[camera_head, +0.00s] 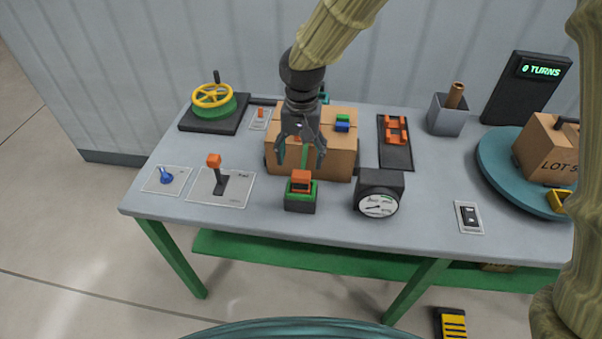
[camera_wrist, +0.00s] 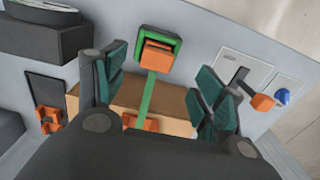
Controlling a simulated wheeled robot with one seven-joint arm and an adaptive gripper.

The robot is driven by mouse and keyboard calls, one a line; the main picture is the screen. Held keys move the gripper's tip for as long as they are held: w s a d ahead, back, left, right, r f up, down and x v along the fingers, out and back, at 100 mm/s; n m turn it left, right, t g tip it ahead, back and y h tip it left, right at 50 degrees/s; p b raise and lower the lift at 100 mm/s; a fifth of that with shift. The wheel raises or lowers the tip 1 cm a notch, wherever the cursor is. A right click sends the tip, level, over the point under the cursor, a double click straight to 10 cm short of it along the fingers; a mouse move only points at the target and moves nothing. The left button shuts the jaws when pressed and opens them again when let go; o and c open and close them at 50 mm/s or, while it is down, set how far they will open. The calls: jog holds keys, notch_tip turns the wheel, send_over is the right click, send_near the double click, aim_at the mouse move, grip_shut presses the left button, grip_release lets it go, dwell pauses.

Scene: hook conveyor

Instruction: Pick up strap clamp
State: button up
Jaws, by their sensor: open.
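My gripper (camera_head: 301,160) is open and points down over the front of a cardboard carton (camera_head: 340,164). A green strap (camera_head: 304,155) shows between its fingers. In the wrist view the strap (camera_wrist: 148,95) runs between the open fingers (camera_wrist: 160,82), from an orange clamp-like piece (camera_wrist: 137,123) at the carton to an orange block (camera_wrist: 156,55) in a green frame. That orange block (camera_head: 301,181) sits on a dark base in front of the carton. Another orange bracket-like piece (camera_head: 396,131) lies on a black tray. I cannot tell which orange piece is the strap clamp.
A gauge (camera_head: 378,193) stands right of the green frame. A lever (camera_head: 216,174) and blue knob (camera_head: 166,176) are at left. A yellow handwheel (camera_head: 212,96) is behind them. A round turntable (camera_head: 496,160) with a carton is at right. The front-right bench is mostly clear.

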aim_at(301, 173)
jog(key=shift+w+a+r, duration=0.1)
jog(key=shift+w+r, duration=0.2)
jog(key=shift+r, duration=0.5)
jog(key=shift+s+f, duration=0.1)
jog(key=shift+f, duration=0.2)
jog(key=f+p, duration=0.1)
jog(key=f, duration=0.2)
jog(key=shift+w+f, duration=0.2)
jog(key=shift+s+f+p, duration=0.1)
jog(key=shift+f+p, duration=0.25)
jog(key=shift+f, duration=0.3)
jog(key=shift+d+f+p, duration=0.2)
jog(key=shift+f+p, duration=0.9)
jog(key=shift+f, duration=0.4)
jog(key=shift+f+p, duration=0.3)
jog(key=shift+f, duration=0.85)
jog(key=c, duration=1.2)
